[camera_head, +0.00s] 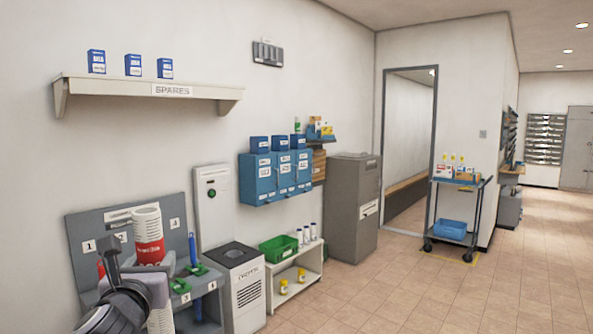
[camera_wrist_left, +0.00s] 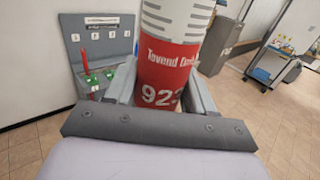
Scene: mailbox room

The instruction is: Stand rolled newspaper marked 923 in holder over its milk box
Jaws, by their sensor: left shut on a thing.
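My left gripper (camera_head: 140,275) is shut on a rolled newspaper (camera_head: 148,236), white with a red band. In the left wrist view the newspaper (camera_wrist_left: 172,60) stands between the fingers of the gripper (camera_wrist_left: 160,92), and its red band reads 923, the last digit partly cut off. Blue milk boxes (camera_head: 262,190) hang on the wall, to the right of and beyond the newspaper. Small blue open-topped holders (camera_head: 260,145) stand above them. The box labels are too small to read in the head view. My right gripper is not in view.
A grey numbered rack (camera_head: 88,226) with green pieces stands behind my left gripper. A grey bin (camera_head: 244,285), a low white shelf with a green crate (camera_head: 278,248) and a grey cabinet (camera_head: 352,205) line the wall. A SPARES shelf (camera_head: 130,88) juts out above. The right floor is clear before the cart (camera_head: 455,232).

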